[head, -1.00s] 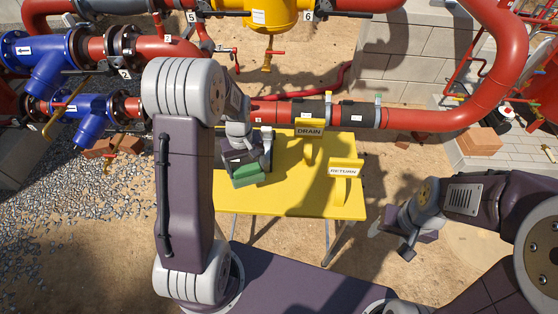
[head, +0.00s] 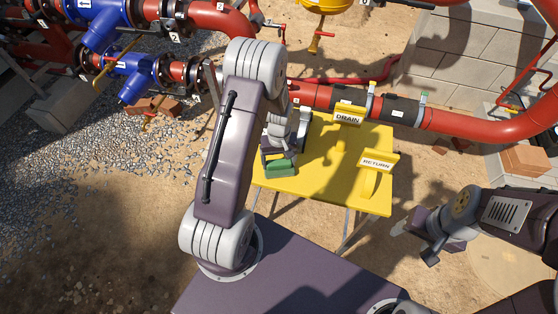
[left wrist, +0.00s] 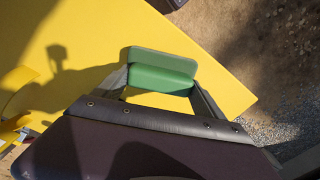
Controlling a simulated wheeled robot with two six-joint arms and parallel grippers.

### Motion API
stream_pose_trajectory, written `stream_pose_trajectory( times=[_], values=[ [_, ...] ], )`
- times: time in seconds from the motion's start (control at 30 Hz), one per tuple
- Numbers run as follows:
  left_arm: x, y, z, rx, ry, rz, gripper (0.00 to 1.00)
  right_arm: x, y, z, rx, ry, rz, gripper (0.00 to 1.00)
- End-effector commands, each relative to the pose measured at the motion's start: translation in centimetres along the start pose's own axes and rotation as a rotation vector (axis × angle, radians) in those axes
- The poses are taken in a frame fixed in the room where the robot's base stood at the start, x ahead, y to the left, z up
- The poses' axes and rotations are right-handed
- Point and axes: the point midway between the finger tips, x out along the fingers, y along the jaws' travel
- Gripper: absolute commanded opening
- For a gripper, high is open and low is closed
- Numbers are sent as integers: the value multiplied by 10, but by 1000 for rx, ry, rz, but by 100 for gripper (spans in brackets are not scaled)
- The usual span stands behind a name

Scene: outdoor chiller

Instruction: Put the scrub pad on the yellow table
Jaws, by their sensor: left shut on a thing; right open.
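The green scrub pad (head: 281,168) is between the fingers of my left gripper (head: 278,160), over the left part of the yellow table (head: 320,185). In the left wrist view the pad (left wrist: 162,66) spans the gap between the two finger tips (left wrist: 162,78), with yellow tabletop (left wrist: 70,75) around and beneath it. I cannot tell whether the pad touches the tabletop. My left arm hides part of the table's left side in the head view. My right gripper (head: 416,244) is open and empty, to the right of the table and apart from it.
Yellow DRAIN (head: 348,115) and RETURN (head: 376,165) signs stand on the table's middle and right. A red pipe (head: 470,124) runs behind it. Blue valves (head: 136,78) and gravel (head: 120,150) lie to the left. The tabletop between pad and signs looks clear.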

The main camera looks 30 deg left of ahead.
Motion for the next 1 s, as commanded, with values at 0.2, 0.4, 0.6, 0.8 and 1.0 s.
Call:
stream_pose_trajectory(
  times=[0.2, 0.4, 0.6, 0.8, 1.0],
  values=[
    [1, 0, 0, 0, 0, 0, 100, 1, 0, 0, 0, 0, 0, 63],
    [-4, 0, 0, 0, 0, 0, 100, -3, 0, 0, 0, 0, 0, 63],
    [-37, 1, -2, 0, 6, 3, 100, -1, 0, 0, 0, 0, 0, 63],
    [-86, 1, -1, 0, 5, 2, 100, -1, 0, 0, 0, 0, 0, 63],
    [-116, 0, 0, 0, 2, 1, 100, -1, 0, 0, 0, 0, 0, 63]
  ],
)
